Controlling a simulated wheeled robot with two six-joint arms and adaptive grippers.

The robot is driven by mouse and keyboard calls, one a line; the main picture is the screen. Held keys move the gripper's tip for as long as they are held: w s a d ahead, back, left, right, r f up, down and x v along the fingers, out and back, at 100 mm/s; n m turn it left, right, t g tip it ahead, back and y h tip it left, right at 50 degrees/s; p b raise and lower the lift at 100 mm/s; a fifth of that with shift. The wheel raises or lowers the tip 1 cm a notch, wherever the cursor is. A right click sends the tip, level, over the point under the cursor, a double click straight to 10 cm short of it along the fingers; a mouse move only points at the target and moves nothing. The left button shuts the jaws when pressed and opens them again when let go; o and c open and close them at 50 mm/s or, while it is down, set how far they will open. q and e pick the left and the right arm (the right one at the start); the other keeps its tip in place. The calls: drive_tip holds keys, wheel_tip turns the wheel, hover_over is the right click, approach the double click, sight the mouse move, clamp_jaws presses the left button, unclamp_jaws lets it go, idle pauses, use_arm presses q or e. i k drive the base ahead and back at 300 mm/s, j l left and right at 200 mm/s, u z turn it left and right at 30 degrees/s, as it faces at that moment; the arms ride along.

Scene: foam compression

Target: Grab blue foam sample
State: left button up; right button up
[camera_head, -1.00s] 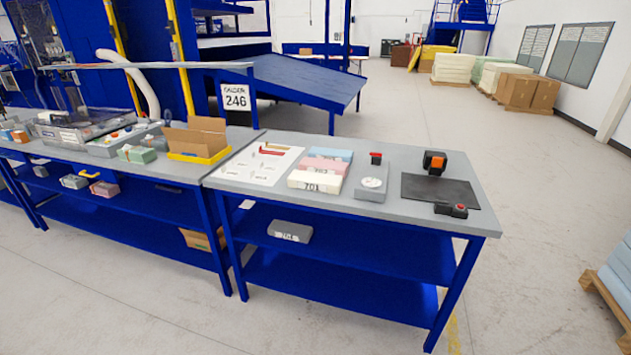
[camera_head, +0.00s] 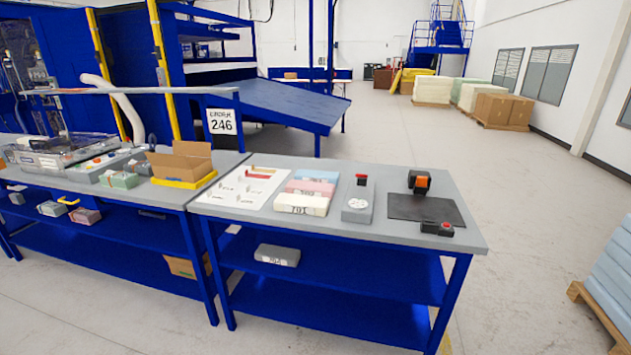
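The blue foam sample (camera_head: 319,175) lies on the right-hand table (camera_head: 270,228), at the back of a row of foam blocks. A pink foam block (camera_head: 310,187) lies directly in front of it, and a white block marked 701 (camera_head: 302,204) lies in front of the pink one. The pink block carries a dark marking that is hard to read. Neither of my grippers shows in the head view.
A white sheet (camera_head: 240,188) lies left. Open floor lies right and in front.

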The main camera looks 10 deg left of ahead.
sight(321, 176)
drive_tip(key=i+j+u, duration=0.35)
drive_tip(key=i, duration=0.2)
drive_tip(key=i+j+u, duration=0.35)
drive_tip(key=i, duration=0.2)
drive_tip(key=i+u, duration=0.35)
drive_tip(key=i, duration=0.25)
